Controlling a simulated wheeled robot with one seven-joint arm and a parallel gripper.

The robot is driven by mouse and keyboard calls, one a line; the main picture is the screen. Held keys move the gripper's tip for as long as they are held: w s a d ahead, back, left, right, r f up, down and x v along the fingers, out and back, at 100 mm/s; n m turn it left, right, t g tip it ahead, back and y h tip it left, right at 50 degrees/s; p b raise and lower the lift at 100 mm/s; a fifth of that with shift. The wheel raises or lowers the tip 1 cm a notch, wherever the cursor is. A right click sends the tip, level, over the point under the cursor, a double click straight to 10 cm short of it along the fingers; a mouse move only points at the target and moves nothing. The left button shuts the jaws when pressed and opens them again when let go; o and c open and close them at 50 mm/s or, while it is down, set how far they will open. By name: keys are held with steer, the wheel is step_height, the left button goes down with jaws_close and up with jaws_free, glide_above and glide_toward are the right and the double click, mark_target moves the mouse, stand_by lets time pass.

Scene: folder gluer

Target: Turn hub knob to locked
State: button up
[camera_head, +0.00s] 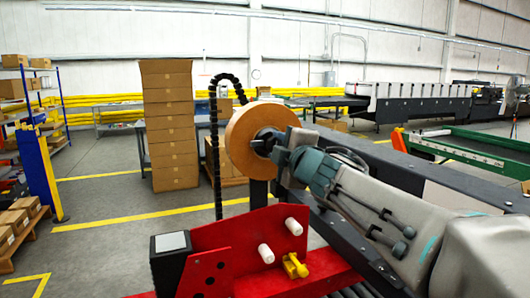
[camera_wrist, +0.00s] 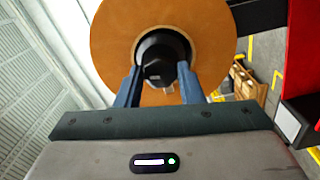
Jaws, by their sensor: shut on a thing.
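The hub knob (camera_wrist: 160,68) is a dark, blocky knob at the centre of a brown tape roll in the wrist view. It sits in a black hub (camera_wrist: 163,42) inside the roll's core. My gripper (camera_wrist: 160,82) has its two blue-grey fingers on either side of the knob and is shut on it. In the head view the tape roll (camera_head: 240,138) stands upright above the red machine, and my gripper (camera_head: 268,143) reaches its hub from the right. The knob is mostly hidden there by my gripper. I cannot read any lock marking.
A red bracket (camera_head: 212,262) with white rollers (camera_head: 266,253) and a yellow clamp (camera_head: 294,266) lies below the roll. A black cable chain (camera_head: 214,140) hangs left of it. Stacked cartons (camera_head: 170,125) stand behind.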

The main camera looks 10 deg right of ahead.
steer(key=shift+n+b, duration=0.3)
steer(key=shift+n, duration=0.8)
steer(key=o, duration=1)
